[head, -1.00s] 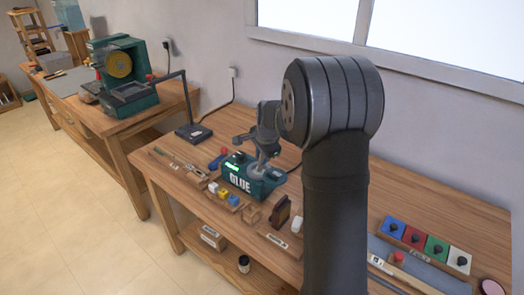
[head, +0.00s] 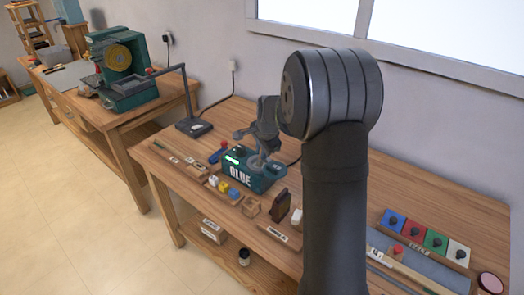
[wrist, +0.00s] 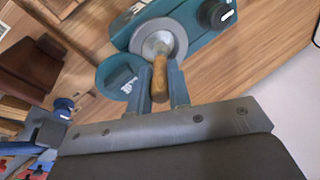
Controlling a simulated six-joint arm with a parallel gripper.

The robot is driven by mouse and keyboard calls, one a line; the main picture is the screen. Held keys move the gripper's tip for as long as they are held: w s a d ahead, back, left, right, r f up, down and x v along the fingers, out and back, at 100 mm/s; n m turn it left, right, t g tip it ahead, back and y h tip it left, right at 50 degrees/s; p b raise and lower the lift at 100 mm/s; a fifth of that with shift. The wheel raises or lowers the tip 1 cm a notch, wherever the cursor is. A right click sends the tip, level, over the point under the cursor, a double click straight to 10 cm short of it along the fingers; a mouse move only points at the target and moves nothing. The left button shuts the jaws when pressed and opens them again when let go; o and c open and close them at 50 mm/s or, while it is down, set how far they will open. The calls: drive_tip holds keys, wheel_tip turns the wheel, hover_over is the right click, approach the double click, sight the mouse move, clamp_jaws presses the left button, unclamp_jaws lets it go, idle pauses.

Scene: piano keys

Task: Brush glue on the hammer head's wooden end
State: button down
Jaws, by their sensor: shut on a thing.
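The teal glue pot (head: 238,172), labelled GLUE, stands on the workbench. In the wrist view its round grey opening (wrist: 152,40) lies just beyond my fingertips, with a teal lid (wrist: 122,82) beside it. My gripper (wrist: 161,78) is shut on a brush, whose wooden handle (wrist: 159,72) shows between the fingers. The brush's far end points into the pot's opening, and its bristles are hidden. I cannot make out the hammer head with certainty.
Small coloured blocks (head: 222,186) sit in a tray in front of the pot, beside a dark brown block (head: 281,205). A lamp-like stand (head: 194,127) is at the bench's left. Coloured pads with knobs (head: 437,241) lie at the right. Bare wood (head: 415,185) lies behind them.

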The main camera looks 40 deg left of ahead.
drive_tip(key=shift+f, duration=0.55)
idle(0.7)
drive_tip(key=shift+r, duration=3.55)
drive_tip(key=shift+w+d, duration=0.1)
drive_tip(key=w+d+f, duration=0.2)
drive_tip(key=w+d, duration=0.6)
drive_tip(key=d, duration=0.3)
drive_tip(key=w+d+f, duration=0.1)
drive_tip(key=w+d, duration=0.1)
drive_tip(key=d, duration=1)
drive_tip(key=w+d+f, duration=0.2)
drive_tip(key=d, duration=1)
drive_tip(key=w+d+f, duration=0.1)
drive_tip(key=w+d, duration=0.1)
drive_tip(key=d, duration=1)
drive_tip(key=shift+w+f, duration=0.25)
drive_tip(key=shift+a, duration=0.1)
